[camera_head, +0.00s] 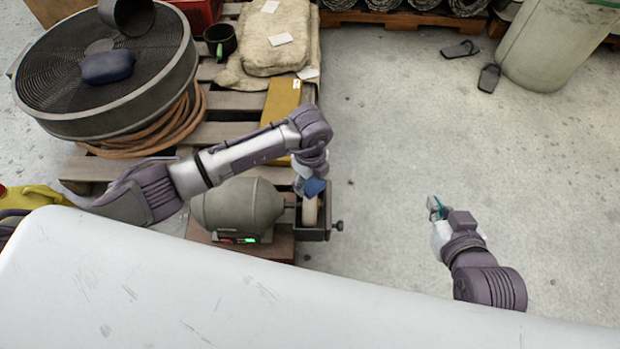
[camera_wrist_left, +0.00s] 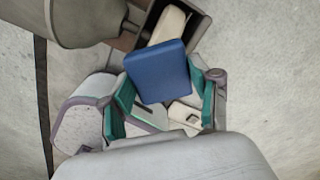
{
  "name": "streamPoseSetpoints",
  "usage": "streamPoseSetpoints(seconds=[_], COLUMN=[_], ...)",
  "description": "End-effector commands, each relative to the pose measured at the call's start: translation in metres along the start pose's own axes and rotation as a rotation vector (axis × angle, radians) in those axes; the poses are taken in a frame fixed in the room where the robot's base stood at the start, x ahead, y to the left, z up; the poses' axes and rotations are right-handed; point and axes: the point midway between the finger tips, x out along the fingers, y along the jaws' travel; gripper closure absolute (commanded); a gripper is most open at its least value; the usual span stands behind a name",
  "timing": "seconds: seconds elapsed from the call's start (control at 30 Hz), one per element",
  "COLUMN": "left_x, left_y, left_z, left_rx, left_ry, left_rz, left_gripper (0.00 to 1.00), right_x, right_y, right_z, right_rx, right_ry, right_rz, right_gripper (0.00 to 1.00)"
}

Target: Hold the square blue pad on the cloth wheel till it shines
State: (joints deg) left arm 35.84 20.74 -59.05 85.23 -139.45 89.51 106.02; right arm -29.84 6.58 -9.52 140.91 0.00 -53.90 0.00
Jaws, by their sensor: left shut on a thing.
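The square blue pad (camera_head: 315,187) is held by my left gripper (camera_head: 308,177) beside the upper end of the cloth wheel (camera_head: 310,213). In the left wrist view the blue pad (camera_wrist_left: 159,72) sits between the green-lined fingers of my left gripper (camera_wrist_left: 166,97), and its far edge overlaps the cream wheel (camera_wrist_left: 168,24). I cannot tell whether the pad touches the wheel. The wheel is mounted on the grey motor (camera_head: 240,207), which has a small lit green display. My right gripper (camera_head: 436,207) is apart on the right, above bare floor; its finger gap is too small to judge.
A wooden pallet (camera_head: 232,101) bears a large round fan (camera_head: 45,75) with a dark blue object (camera_head: 107,67), a coiled hose (camera_head: 160,135), cloth sacks (camera_head: 275,40) and a yellow box (camera_head: 280,103). A pale bin (camera_head: 555,45) stands at upper right. The right floor is mostly clear.

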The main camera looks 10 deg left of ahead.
Motion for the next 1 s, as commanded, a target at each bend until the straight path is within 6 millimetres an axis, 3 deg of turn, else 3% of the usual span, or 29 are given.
streamPoseSetpoints(seconds=[1.0], left_x=[-0.023], left_y=[0.0], left_z=[0.0], left_rx=[0.0], left_ry=[0.0], left_rz=[-0.001], left_gripper=[0.81], right_x=[-0.036], right_y=[0.01], right_z=[0.072], right_rx=[0.008], right_ry=[-0.416], right_rz=[0.023], right_gripper=[1.0])
